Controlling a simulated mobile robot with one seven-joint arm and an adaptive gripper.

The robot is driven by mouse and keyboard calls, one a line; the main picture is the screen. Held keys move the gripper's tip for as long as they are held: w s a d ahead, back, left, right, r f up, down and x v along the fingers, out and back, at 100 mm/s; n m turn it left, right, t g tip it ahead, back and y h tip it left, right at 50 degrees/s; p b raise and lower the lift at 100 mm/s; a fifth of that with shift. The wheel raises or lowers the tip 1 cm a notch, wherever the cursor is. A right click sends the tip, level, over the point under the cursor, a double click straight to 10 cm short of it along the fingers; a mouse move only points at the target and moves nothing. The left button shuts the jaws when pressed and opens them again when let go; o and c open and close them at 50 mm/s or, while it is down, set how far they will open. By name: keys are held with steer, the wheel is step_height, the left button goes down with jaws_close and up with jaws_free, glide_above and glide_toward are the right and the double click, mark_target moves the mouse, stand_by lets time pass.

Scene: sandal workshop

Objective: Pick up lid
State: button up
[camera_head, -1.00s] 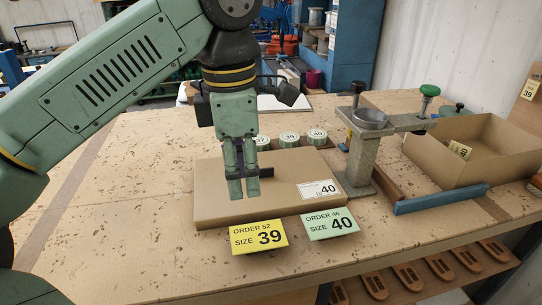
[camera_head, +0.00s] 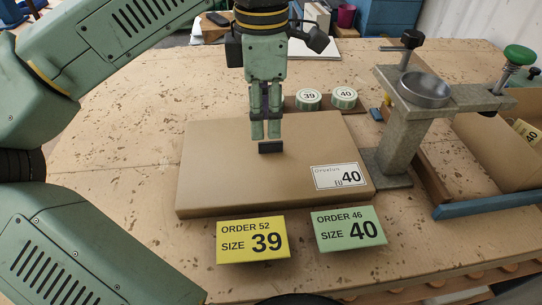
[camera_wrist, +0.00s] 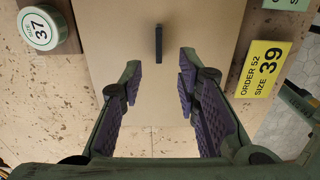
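The lid (camera_head: 225,165) is a flat tan cardboard cover with a white size 40 label at its front right corner. It lies on the workbench. A small black handle (camera_head: 270,147) stands up from its top; in the wrist view this handle (camera_wrist: 158,43) shows as a thin dark bar on the tan surface. My gripper (camera_head: 266,137) is over the lid by the handle, pointing down. In the wrist view my gripper (camera_wrist: 160,64) is open and empty, with purple pads apart and the handle ahead between the fingertip lines. Contact with the lid cannot be told.
Yellow size 39 (camera_head: 252,238) and green size 40 (camera_head: 348,228) cards stand in front. A grey stand with a metal cup (camera_head: 425,90) is close on the right, beside an open cardboard box (camera_head: 495,155). Round tins (camera_head: 308,98) stand behind. The left bench is clear.

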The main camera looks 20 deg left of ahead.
mark_target(267, 142)
step_height(267, 142, down, 6)
steer(key=b, duration=0.3)
steer(key=shift+w+d+r+b, duration=0.15)
steer(key=shift+r+b, duration=0.1)
steer(key=shift+b, duration=0.05)
steer(key=shift+r, duration=0.1)
jaws_close()
